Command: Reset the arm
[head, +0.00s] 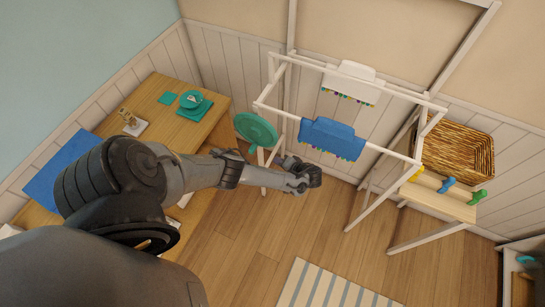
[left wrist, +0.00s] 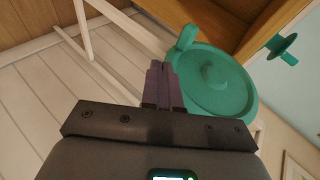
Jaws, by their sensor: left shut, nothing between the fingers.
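My left arm reaches in from the left in the head view, and its gripper (head: 312,177) hangs over the floor in front of the white drying rack (head: 268,102). In the left wrist view my left gripper (left wrist: 162,85) has its fingers together with nothing between them. A round green lid-like disc (head: 256,129) with a knob is near the rack's left end. In the left wrist view the green disc (left wrist: 225,85) appears just right of the fingertips; I cannot tell whether they touch. My right gripper is not in view.
A wooden desk (head: 158,88) at the left bears green items (head: 193,102) and a blue mat (head: 62,168). A blue cloth (head: 332,138) and a white cloth (head: 351,82) hang on the rack. A wicker basket (head: 458,150) sits on a shelf at right. The floor around the striped rug (head: 325,288) is clear.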

